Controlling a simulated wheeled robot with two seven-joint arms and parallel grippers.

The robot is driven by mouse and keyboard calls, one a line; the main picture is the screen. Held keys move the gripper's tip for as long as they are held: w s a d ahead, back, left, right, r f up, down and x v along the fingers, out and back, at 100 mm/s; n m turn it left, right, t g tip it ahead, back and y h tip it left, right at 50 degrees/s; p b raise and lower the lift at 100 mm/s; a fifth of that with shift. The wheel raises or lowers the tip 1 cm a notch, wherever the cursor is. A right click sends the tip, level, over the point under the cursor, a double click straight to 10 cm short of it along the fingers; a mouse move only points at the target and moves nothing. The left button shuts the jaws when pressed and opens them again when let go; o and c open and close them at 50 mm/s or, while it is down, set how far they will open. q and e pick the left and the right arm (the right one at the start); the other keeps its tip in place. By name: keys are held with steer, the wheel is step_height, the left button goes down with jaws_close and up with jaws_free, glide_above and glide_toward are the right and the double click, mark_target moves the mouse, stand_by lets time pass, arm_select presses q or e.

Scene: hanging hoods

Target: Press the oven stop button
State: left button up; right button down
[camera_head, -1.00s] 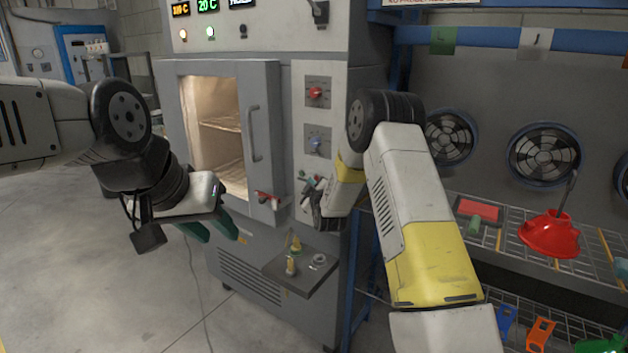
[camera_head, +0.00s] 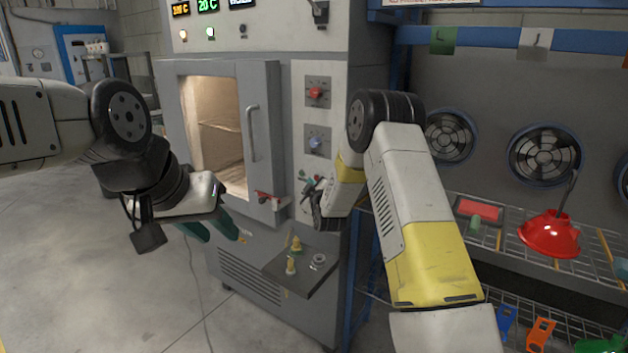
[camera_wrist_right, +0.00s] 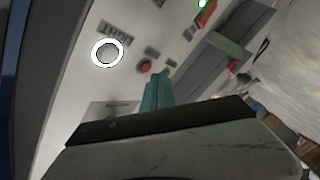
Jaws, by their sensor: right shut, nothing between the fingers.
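The oven (camera_head: 222,268) stands in the middle, with a light panel (camera_head: 312,70) right of its door. In the right wrist view, a small round red button (camera_wrist_right: 145,67) sits on this panel, beside a larger white-ringed button (camera_wrist_right: 107,53). My right gripper (camera_head: 309,187) is at the lower part of the panel. Its teal fingers (camera_wrist_right: 160,78) are shut and empty, their tips right beside the red button; I cannot tell whether they touch the panel. My left gripper (camera_head: 222,238) is open and empty, in front of the oven's lower left.
The oven door (camera_head: 262,95) has a vertical handle and a red-tipped latch (camera_head: 264,197). A red knob (camera_head: 316,92) and a blue knob (camera_head: 317,141) sit higher on the panel. A small ledge (camera_head: 301,278) juts out below. A wire rack with a red funnel-shaped hood (camera_head: 550,234) is at right.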

steer(key=shift+w+d, duration=0.1)
steer(key=shift+w+d, duration=0.2)
steer(key=shift+w, duration=0.05)
steer(key=shift+w+d, duration=0.2)
steer(key=shift+w, duration=0.1)
stand_by(0.8)
stand_by(0.4)
steer(key=shift+s+a, duration=0.45)
steer(key=shift+s, duration=0.2)
steer(key=shift+s+a, duration=0.75)
steer(key=shift+s, duration=0.3)
steer(key=shift+s+a, duration=0.75)
steer(key=shift+s, duration=0.25)
